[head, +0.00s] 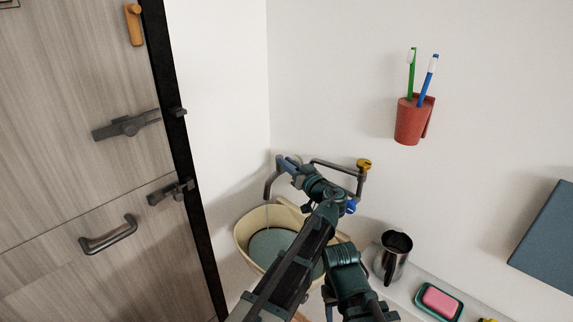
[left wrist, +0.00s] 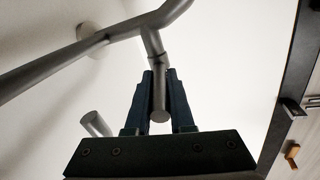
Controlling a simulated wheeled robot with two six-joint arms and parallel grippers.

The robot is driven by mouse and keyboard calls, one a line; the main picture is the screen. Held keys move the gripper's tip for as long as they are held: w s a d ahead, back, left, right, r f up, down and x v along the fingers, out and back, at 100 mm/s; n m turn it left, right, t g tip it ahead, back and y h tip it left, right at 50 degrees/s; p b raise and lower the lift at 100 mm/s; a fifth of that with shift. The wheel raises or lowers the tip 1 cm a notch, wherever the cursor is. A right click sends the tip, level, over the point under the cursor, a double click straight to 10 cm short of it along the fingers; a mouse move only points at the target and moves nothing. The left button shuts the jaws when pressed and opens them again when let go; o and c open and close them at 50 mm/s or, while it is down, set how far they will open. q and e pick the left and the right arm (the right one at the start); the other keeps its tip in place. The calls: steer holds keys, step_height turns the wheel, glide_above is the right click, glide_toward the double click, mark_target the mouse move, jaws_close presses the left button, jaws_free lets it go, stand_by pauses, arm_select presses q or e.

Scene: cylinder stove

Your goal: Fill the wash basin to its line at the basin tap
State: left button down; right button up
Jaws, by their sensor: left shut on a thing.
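The cream wash basin (head: 241,236) stands below the tap, partly hidden by my left arm. A flat grey-green surface that looks like water (head: 268,243) shows inside it; I cannot make out a fill line. The grey tap spout (head: 268,186) curves down over the basin, with a faint thin streak below it that looks like running water. My left gripper (head: 285,164) is at the tap beside the spout. In the left wrist view its fingers (left wrist: 160,100) are shut on a grey tap lever (left wrist: 159,98). My right gripper is not in view.
A pipe with a yellow knob (head: 364,165) and a blue knob (head: 351,207) is right of my gripper. A metal mug (head: 393,258) and a soap dish (head: 439,302) stand on the counter. A red toothbrush cup (head: 411,122) hangs on the wall. A wooden door (head: 70,180) is left.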

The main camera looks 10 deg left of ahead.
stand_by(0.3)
arm_select(q)
steer(key=c, duration=0.8)
jaws_free()
